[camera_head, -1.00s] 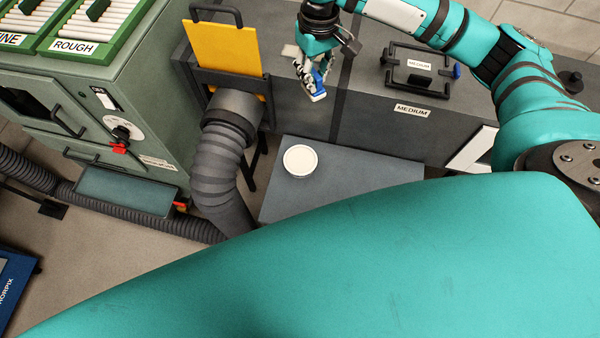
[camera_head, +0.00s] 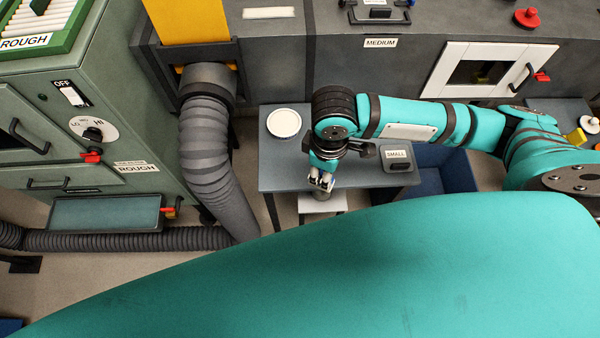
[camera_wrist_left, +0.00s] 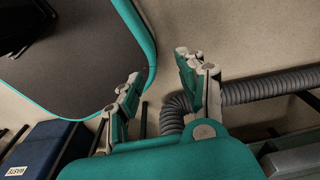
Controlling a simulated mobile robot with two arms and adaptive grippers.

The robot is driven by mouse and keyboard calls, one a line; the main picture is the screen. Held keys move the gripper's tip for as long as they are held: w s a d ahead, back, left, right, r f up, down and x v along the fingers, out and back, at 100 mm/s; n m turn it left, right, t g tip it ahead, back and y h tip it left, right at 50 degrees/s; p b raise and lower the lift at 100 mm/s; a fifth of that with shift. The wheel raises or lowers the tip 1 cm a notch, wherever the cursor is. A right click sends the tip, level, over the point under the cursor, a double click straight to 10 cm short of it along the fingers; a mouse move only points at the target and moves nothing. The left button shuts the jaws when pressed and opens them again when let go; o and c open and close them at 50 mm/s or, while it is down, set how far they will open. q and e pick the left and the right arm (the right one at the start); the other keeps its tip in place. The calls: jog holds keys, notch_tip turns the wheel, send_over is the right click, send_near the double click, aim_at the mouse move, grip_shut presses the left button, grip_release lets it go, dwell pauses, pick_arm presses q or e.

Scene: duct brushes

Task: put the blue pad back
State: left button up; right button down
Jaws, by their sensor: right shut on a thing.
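My right gripper (camera_head: 320,182) points down at the front edge of the grey table (camera_head: 277,178). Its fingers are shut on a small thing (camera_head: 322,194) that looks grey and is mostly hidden. I cannot tell from this view whether it is the blue pad. No blue pad shows clearly elsewhere. My left gripper (camera_wrist_left: 163,82) shows in the left wrist view with its fingers apart and nothing between them.
A white round lid (camera_head: 284,123) and a dark plate marked SMALL (camera_head: 397,160) are on the table. A blue bin (camera_head: 445,168) stands to its right. A ribbed hose (camera_head: 207,150) runs down left of it. The MEDIUM duct (camera_head: 400,62) lies behind.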

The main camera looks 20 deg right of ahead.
jog(key=s+a+f+n, duration=0.2)
jog(key=s+f+n, duration=0.25)
jog(key=f, duration=0.25)
jog(key=shift+n, duration=0.55)
jog(key=w, duration=0.5)
jog(key=w+f+p, duration=0.1)
jog(key=w, duration=1)
jog(key=shift+a+f, duration=0.15)
jog(key=shift+f, duration=0.25)
notch_tip(320, 180, down, 3)
jog(key=shift+r+p, duration=0.1)
jog(key=shift+p, duration=0.4)
pick_arm(q)
jog(key=shift+d+r, duration=0.3)
jog(key=shift+r, duration=0.55)
pick_arm(e)
jog(key=shift+f, duration=0.35)
jog(key=shift+f, duration=0.15)
jog(key=c, duration=1.3)
grip_release()
jog(key=shift+o, duration=0.2)
